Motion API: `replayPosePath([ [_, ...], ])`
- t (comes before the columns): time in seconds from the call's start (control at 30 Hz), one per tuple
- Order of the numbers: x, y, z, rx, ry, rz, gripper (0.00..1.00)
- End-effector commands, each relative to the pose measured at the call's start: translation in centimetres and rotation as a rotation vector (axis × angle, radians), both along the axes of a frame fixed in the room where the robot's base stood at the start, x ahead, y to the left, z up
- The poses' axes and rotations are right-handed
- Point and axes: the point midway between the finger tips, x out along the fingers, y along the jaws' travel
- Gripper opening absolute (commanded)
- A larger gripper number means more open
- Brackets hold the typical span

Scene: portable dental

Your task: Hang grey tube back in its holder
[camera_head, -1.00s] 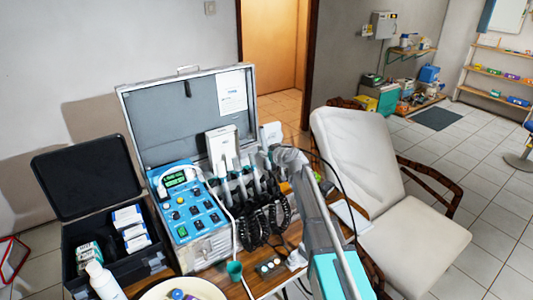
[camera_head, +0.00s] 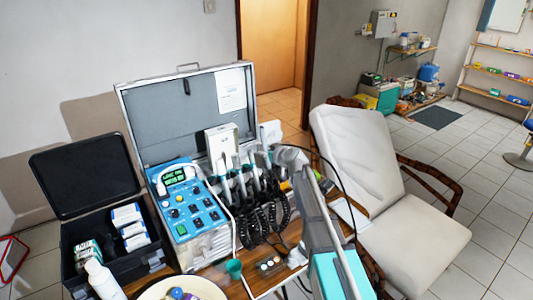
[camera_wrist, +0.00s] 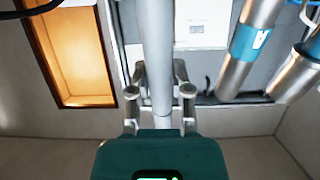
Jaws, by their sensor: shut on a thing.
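My gripper (camera_wrist: 160,96) is shut on the grey tube (camera_wrist: 155,40), which passes between its two fingers in the wrist view. In the head view my gripper (camera_head: 263,160) is at the right end of the row of hanging handpieces, in front of the open case lid. It is small there and overlaps the handpieces, so the held tube is hard to make out. The holder row (camera_head: 244,186) carries several handpieces with black coiled cords below. Two metal handpieces with blue-green bands (camera_wrist: 252,42) show to the right in the wrist view. The tube's seat is not clearly visible.
The dental unit's blue control panel (camera_head: 187,208) stands left of the holder. The grey case lid (camera_head: 175,110) rises behind. A white box (camera_head: 222,143) stands behind the handpieces. A black case (camera_head: 85,185) is at left, a cream chair (camera_head: 355,150) at right.

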Motion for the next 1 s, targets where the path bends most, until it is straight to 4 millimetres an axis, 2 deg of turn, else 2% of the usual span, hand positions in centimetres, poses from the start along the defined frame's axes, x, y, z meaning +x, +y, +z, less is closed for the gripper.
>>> replayPosePath([
  [0.47,0.0,-0.2,-0.2,0.0,0.0,-0.001,0.0],
  [1.0,-0.6,-0.5,-2.0,0.0,0.0,-0.001,0.0],
])
